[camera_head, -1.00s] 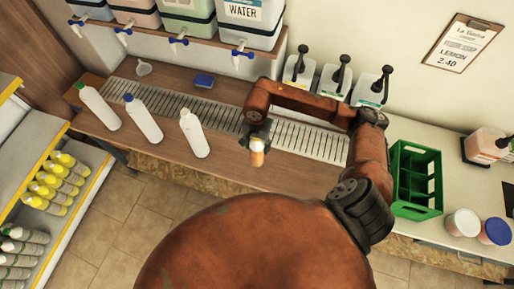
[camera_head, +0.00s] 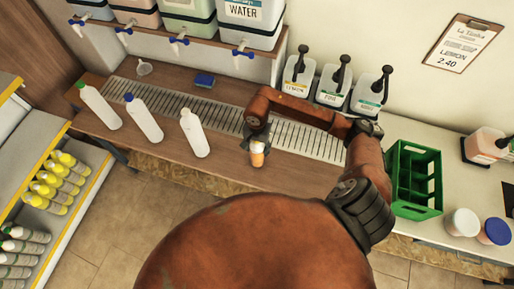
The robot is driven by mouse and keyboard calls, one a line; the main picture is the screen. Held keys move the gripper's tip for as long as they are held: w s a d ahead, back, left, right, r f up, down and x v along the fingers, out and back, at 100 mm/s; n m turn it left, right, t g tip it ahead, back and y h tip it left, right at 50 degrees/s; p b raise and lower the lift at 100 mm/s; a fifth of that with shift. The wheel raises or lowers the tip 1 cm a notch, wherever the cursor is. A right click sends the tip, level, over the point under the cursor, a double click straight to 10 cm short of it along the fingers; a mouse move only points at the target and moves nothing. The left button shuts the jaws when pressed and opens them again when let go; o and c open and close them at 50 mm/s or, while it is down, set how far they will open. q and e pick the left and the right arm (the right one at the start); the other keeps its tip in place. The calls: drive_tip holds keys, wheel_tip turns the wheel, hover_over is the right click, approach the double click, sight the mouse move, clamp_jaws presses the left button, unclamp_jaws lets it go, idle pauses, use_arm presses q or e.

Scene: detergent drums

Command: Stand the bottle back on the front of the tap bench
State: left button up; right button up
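The tap bench (camera_head: 215,170) is a brown wooden counter with a slotted metal drain grate (camera_head: 185,103) along it. My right gripper (camera_head: 257,147) reaches over the front part of the bench, in front of the grate. It is closed around the upper part of a small bottle (camera_head: 257,159), which shows white at the top and orange below. The bottle looks near upright. I cannot tell whether its base touches the bench. Much of it is hidden by the gripper. My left gripper is not in view.
A blue sponge (camera_head: 204,80) lies behind the grate. Pump dispensers (camera_head: 333,85) stand at the back. A green crate (camera_head: 414,180) is on the right counter. Bench between nearest bottle and gripper is clear.

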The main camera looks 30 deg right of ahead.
drive_tip(key=o, duration=0.3)
drive_tip(key=shift+r, duration=0.15)
wheel_tip(320, 180, up, 12)
drive_tip(key=shift+r, duration=0.1)
idle(0.4)
drive_tip(key=shift+a, duration=0.1)
idle(0.4)
